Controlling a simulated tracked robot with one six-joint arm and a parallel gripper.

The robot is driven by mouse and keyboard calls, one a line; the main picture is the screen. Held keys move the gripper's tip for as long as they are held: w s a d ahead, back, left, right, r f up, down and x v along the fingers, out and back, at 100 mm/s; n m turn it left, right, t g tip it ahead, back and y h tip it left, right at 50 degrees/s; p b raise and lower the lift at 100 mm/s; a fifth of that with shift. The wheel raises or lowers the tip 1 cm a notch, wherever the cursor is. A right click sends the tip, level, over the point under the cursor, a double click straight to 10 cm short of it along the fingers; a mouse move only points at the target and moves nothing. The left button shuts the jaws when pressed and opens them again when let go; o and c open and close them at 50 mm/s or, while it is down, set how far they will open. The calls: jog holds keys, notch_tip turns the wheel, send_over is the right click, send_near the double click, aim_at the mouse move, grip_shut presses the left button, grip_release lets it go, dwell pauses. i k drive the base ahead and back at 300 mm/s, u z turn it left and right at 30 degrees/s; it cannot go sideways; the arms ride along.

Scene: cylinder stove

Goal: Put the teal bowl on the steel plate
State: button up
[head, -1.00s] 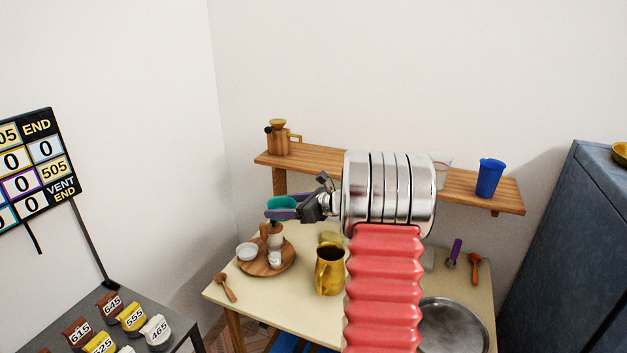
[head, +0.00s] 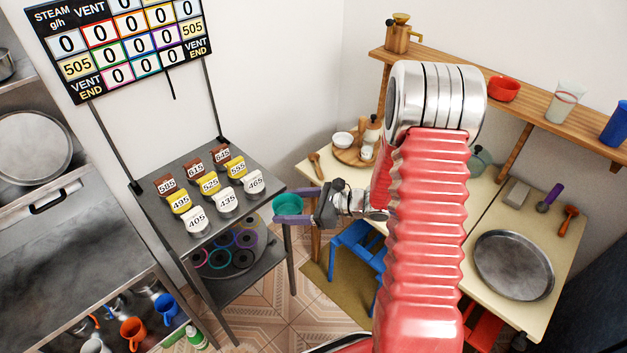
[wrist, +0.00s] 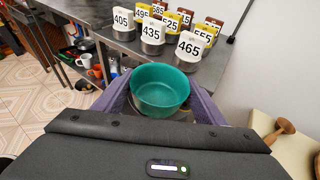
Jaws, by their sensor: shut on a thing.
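My gripper (head: 298,205) is shut on the teal bowl (head: 288,204) and holds it upright in the air, beside the right edge of the dark metal stand. In the wrist view the bowl (wrist: 160,90) sits between the purple fingers, its open side up, and looks empty. A round steel plate (head: 514,265) lies on the cream table at the right, apart from the bowl, with nothing on it.
Numbered weights (head: 208,184) stand on the dark stand (head: 255,158) beside the bowl. A blue stool (head: 358,243) stands below. A wooden shelf (head: 450,82) runs above the table.

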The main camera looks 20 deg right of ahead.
aim_at(527, 266)
jog(key=z, duration=0.05)
jog(key=k, duration=0.5)
jog(key=z, duration=0.7)
jog(key=i, duration=0.4)
jog(key=z, duration=0.3)
